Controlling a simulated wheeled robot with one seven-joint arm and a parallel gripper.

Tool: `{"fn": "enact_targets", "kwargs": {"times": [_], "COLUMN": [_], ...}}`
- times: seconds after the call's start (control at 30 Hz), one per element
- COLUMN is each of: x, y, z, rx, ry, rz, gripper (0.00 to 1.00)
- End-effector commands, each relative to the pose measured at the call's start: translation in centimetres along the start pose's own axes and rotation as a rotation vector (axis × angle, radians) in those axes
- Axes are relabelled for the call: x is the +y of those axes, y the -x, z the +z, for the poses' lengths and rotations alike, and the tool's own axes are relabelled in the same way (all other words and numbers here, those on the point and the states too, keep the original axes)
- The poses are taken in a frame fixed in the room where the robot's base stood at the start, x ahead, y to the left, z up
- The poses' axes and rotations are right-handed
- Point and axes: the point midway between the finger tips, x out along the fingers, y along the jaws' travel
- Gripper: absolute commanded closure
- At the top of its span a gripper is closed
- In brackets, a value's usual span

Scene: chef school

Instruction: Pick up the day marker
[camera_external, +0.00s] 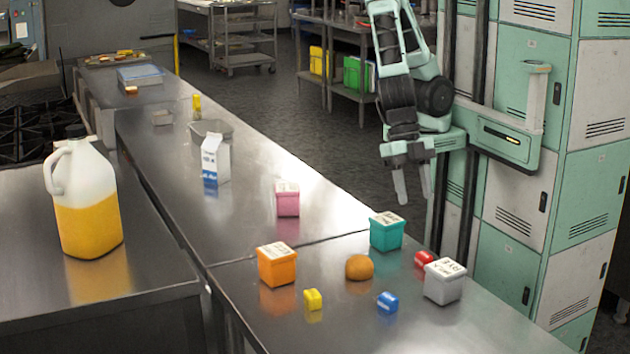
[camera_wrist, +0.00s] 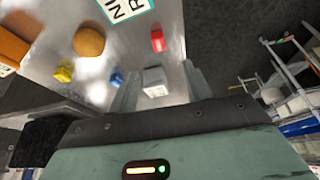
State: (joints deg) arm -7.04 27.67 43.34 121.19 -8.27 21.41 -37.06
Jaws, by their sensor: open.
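I cannot tell for sure which thing is the day marker. Small blocks with pale labels lie on the steel counter: red (camera_external: 424,259), yellow (camera_external: 313,299) and blue (camera_external: 388,302). The wrist view also shows the red (camera_wrist: 157,40), yellow (camera_wrist: 63,72) and blue (camera_wrist: 116,80) blocks. Lettered boxes stand around them: orange (camera_external: 277,267), teal (camera_external: 386,234), pink (camera_external: 287,201) and grey (camera_external: 444,283). My gripper (camera_external: 414,200) is open and empty, pointing down, above the counter's right side. In the wrist view, the grey box (camera_wrist: 154,86) shows between my fingers.
An orange-brown bun (camera_external: 359,267) sits among the boxes. A milk carton (camera_external: 215,160), a metal pan (camera_external: 211,128) and a yellow bottle (camera_external: 196,106) stand farther back. A large jug (camera_external: 86,205) is on the left counter. Lockers (camera_external: 516,180) rise at right.

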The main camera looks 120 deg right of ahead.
Motion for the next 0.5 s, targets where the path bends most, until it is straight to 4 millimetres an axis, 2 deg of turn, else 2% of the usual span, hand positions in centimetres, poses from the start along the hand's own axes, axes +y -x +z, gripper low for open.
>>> {"fn": "enact_targets", "kwargs": {"times": [0.03, 0.3, 0.5], "x": [-0.2, -0.2, 0.0], "y": [-1.2, -6.3, -8.0], "z": [0.0, 0.0, 0.0], "rx": [-0.003, -0.003, -0.002], "ry": [0.005, 0.001, 0.0], "rz": [-0.005, -0.003, 0.0], "gripper": [0.51, 0.51, 0.51]}}
